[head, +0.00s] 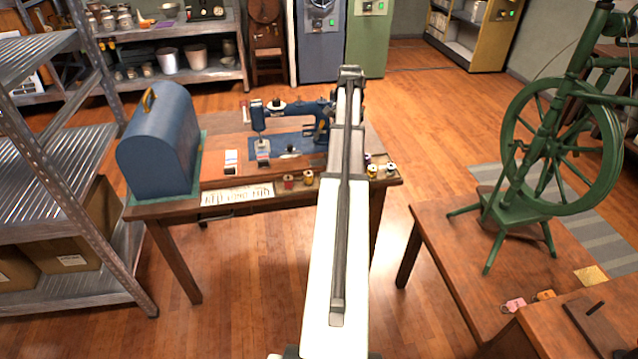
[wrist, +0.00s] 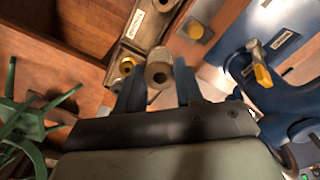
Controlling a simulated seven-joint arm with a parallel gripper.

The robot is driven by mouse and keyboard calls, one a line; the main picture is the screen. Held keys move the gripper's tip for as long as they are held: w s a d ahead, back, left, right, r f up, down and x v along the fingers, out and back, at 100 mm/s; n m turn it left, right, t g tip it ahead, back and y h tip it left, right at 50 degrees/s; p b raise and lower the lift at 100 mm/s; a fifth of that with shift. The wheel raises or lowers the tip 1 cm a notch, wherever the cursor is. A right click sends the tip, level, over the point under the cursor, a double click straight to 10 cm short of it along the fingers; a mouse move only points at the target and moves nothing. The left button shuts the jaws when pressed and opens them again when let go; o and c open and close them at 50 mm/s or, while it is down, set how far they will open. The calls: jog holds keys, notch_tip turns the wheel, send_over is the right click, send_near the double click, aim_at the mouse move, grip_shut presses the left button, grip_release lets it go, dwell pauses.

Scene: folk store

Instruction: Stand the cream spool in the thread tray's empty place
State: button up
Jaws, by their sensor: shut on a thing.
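In the wrist view, my gripper (wrist: 158,74) is shut on the cream spool (wrist: 158,80), which sits between the two dark fingers with its round end and centre hole facing the camera. The narrow wooden thread tray (wrist: 122,50) lies just beyond and to the left, with a pale label on it. Whether the held spool touches the tray cannot be told. In the head view, my arm hides the gripper, the held spool and the middle of the spool row.
A blue sewing machine (head: 290,112) stands on the wooden table (head: 215,178), behind the spools. A red spool (head: 288,182) and several others line the front edge. A blue domed case (head: 160,145) stands left. A green spinning wheel (head: 555,150) is on the right table.

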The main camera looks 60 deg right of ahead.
jog(key=s+f, duration=0.1)
jog(key=s+a+f+m, duration=0.1)
jog(key=s, duration=0.1)
jog(key=shift+a, duration=0.1)
jog(key=shift+f, duration=4.95)
jog(key=shift+c, duration=0.4)
jog(key=o, duration=0.8)
jog(key=shift+f, duration=0.1)
notch_tip(320, 180, up, 12)
jog(key=shift+r, duration=0.15)
